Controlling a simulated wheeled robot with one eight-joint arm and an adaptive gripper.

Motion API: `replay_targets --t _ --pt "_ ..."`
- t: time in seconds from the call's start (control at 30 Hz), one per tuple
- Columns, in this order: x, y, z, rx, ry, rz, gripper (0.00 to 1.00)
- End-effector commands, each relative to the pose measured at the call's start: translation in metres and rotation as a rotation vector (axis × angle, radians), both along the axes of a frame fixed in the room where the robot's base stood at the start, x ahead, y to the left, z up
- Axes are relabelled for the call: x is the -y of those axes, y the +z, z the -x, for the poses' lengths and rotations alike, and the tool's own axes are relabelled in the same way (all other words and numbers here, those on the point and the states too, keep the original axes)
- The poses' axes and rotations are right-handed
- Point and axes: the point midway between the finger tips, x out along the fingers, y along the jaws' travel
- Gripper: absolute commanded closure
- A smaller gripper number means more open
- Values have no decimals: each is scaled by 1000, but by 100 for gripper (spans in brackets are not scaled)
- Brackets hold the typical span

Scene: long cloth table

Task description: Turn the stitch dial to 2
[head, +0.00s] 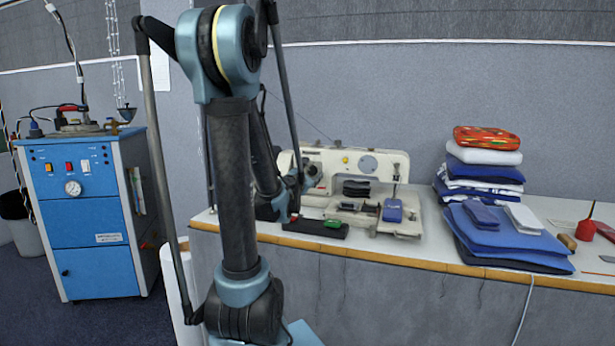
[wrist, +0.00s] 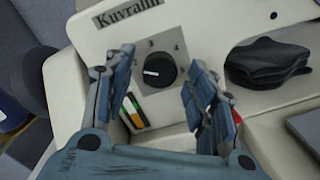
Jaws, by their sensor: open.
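The stitch dial (wrist: 160,70) is a round black knob on the cream face of the sewing machine (wrist: 225,22). Numerals 2, 3 and 4 show around its left and top. Its white mark points left, a little below the 2; any numeral there is hidden by my left finger. My gripper (wrist: 160,88) is open, with one finger to each side of the dial and a gap on both sides in the picture. In the head view the sewing machine (head: 393,165) stands on the table, and my arm hides much of its left end.
A black cloth (wrist: 268,62) lies right of the dial on the machine. Small coloured items (wrist: 133,110) sit below the dial, beside my left finger. In the head view, folded fabric stacks (head: 505,238) lie right of the machine on the long table (head: 440,257).

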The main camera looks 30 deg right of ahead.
Motion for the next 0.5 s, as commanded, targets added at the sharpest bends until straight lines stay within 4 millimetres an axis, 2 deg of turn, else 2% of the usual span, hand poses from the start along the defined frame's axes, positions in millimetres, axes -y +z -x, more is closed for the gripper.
replay_targets --t 0.23,0.5 --pt "-9 0 6 0 1 0 49" --pt "-36 0 28 -1 1 0 49"
